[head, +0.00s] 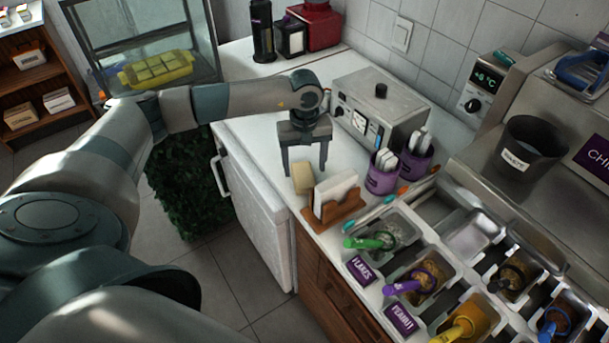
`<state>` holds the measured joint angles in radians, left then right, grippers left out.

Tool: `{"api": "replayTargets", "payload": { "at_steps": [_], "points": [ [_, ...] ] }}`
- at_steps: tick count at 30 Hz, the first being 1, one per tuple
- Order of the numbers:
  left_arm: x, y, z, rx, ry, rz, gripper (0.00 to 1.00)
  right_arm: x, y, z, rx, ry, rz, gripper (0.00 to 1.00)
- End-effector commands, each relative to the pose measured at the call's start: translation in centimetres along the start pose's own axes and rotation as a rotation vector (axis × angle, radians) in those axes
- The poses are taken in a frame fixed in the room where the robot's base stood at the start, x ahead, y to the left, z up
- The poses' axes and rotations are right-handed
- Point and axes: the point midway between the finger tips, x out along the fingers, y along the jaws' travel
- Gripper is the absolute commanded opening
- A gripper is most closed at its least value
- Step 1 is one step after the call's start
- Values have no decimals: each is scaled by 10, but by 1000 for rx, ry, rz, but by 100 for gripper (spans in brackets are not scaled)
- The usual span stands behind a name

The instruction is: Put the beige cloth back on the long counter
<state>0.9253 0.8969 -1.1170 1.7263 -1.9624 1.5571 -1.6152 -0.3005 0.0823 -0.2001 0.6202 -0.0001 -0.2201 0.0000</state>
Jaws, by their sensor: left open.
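A small beige folded cloth (303,179) appears on the white long counter (262,163), near its front edge. It is just left of the wooden napkin holder (334,207). My left gripper (304,172) points down over the counter with its two fingers apart, just behind and above the cloth. The fingers do not appear closed on the cloth; whether one touches it I cannot tell. My right gripper is not in view.
A metal appliance (380,112) stands behind the gripper. Purple cups (383,174) with white sticks stand to its right. Topping tubs with coloured scoops (372,240) fill the front right. Bare counter lies left of the gripper. A glass case (140,45) stands at the back left.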

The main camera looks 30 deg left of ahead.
Motion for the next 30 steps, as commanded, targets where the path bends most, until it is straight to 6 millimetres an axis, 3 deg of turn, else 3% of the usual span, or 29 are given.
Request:
{"api": "replayTargets", "payload": {
  "at_steps": [6, 12, 30],
  "points": [
    [-38, 0, -1, 0, 3, 3, 66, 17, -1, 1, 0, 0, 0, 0],
    [-64, 0, 0, 0, 2, 2, 66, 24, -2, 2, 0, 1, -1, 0],
    [-73, 0, 0, 0, 0, 0, 66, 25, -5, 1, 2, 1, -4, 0]
  ]
}}
